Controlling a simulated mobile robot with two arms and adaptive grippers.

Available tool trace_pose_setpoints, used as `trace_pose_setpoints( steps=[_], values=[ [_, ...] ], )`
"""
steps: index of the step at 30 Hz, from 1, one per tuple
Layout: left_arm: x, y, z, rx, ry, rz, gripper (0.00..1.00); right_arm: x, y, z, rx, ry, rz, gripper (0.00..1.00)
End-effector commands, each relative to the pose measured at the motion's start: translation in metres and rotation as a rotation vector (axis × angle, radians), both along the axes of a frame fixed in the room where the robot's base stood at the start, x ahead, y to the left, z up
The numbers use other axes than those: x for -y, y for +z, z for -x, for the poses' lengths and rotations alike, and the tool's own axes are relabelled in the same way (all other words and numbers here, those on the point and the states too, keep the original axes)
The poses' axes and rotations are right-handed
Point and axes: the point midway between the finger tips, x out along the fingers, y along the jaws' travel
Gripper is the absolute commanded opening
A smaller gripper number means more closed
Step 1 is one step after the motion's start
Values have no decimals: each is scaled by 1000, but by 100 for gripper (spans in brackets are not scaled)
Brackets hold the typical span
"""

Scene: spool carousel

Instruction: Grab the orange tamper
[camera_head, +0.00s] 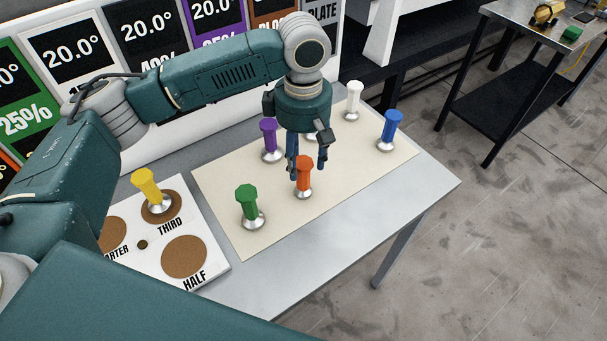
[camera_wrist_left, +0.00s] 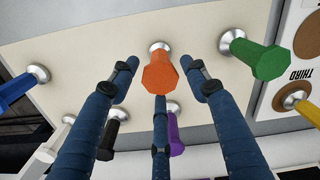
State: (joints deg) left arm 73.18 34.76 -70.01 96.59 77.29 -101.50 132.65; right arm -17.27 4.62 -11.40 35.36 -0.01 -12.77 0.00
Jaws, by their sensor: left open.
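The orange tamper (camera_head: 304,172) stands upright on a cream mat (camera_head: 225,190), its silver base on the mat. My left gripper (camera_head: 307,165) points down at it from above, with its fingers around or just behind the handle. In the left wrist view the orange tamper (camera_wrist_left: 160,72) shows between the spread blue fingers of my left gripper (camera_wrist_left: 160,80). Gaps show between its handle and the two upper fingers; contact with the third finger cannot be told. My right gripper is not in view.
Green (camera_head: 247,204), purple (camera_head: 269,138), white (camera_head: 353,100) and blue (camera_head: 390,128) tampers stand on the mat. A black one (camera_wrist_left: 109,140) shows in the wrist view. A yellow tamper (camera_head: 147,187) stands on a labelled board (camera_head: 215,250) to the left. The table's right end (camera_head: 425,185) is clear.

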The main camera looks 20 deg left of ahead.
Motion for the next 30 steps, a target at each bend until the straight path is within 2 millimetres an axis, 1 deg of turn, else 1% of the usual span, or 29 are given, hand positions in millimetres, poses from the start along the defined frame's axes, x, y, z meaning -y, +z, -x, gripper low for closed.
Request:
trace_pose_setpoints(
  steps=[1, 3, 6, 10, 15, 18, 21, 26, 27, 29, 30],
  values=[
    [0, -7, 0, -3, 1, -1, 46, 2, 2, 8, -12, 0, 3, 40],
    [0, -15, 0, -1, 1, 0, 46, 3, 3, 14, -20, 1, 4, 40],
    [0, -21, 0, 0, 1, 0, 46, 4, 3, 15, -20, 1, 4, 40],
    [0, -34, 0, -2, 2, -1, 46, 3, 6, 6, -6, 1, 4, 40],
    [0, -61, 0, -2, 1, -1, 46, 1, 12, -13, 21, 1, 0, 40],
    [0, -71, 0, 0, 1, 0, 46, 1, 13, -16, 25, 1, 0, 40],
    [0, -76, 0, 1, 0, -1, 46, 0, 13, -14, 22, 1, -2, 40],
    [0, -76, 0, 1, 0, -1, 46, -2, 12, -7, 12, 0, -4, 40],
    [0, -76, 0, 1, 0, 0, 44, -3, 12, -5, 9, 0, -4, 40],
    [0, -76, 0, 1, 0, 0, 32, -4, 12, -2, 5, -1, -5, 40],
    [0, -76, 0, 1, 0, 0, 24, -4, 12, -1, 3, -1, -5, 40]
  ],
)
